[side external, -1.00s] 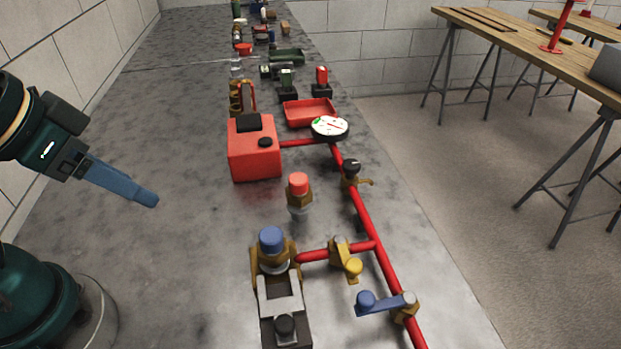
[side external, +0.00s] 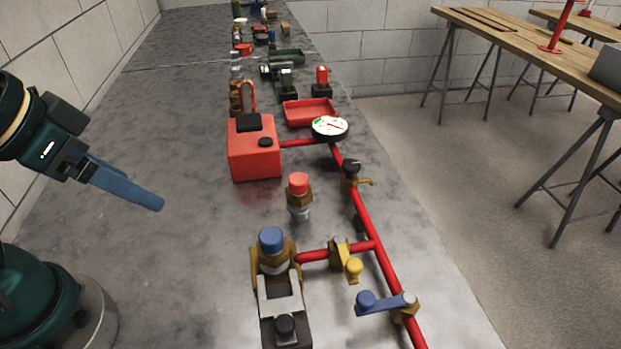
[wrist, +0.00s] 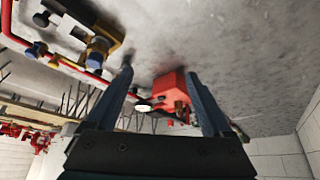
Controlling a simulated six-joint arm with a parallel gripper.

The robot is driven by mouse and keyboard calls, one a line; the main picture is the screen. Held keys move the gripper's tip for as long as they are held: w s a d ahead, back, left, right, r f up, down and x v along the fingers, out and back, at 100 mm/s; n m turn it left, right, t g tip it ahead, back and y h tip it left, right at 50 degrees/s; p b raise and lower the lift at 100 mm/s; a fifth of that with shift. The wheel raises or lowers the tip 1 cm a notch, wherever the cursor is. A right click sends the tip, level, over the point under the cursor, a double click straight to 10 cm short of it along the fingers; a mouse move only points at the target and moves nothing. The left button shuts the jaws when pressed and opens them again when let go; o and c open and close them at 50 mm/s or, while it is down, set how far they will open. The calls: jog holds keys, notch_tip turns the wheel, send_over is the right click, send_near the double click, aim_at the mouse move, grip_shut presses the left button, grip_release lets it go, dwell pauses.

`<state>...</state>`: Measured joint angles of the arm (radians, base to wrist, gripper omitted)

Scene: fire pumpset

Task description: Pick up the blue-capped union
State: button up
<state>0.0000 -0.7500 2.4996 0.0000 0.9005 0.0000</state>
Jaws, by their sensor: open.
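The blue-capped union (side external: 271,243) has a brass body and sits upright in a grey holder at the front middle of the bench. It also shows at the upper left in the wrist view (wrist: 98,45). My gripper (side external: 154,204) is open and empty, above the bench to the left of the union and well apart from it. In the wrist view both blue fingers of my gripper (wrist: 158,72) are spread, with the union outside them to the left. Part of the union's lower body is hidden by its holder in the side external view.
A similar red-capped fitting (side external: 299,190) stands just behind the union. A red box (side external: 254,158) and a red tray (side external: 310,112) are farther back. A red pipe (side external: 366,215) with valves and a gauge (side external: 330,127) runs along the right. The bench between gripper and union is clear.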

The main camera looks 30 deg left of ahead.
jog(key=w+a+r+t+y, duration=0.3)
jog(key=w+a+r+t, duration=0.25)
jog(key=w+r, duration=0.4)
jog(key=w+r+m+t, duration=0.1)
jog(key=w+r+t, duration=0.1)
jog(key=w, duration=0.3)
jog(key=m+g+h, duration=0.7)
jog(key=m+h, duration=0.5)
jog(key=h, duration=0.3)
send_over(281, 247)
jog(key=s+a, duration=0.1)
jog(key=a, duration=0.2)
notch_tip(281, 247, down, 7)
notch_tip(281, 247, down, 15)
jog(key=shift+a+r, duration=0.15)
jog(key=shift+r, duration=0.05)
jog(key=shift+x, duration=2.55)
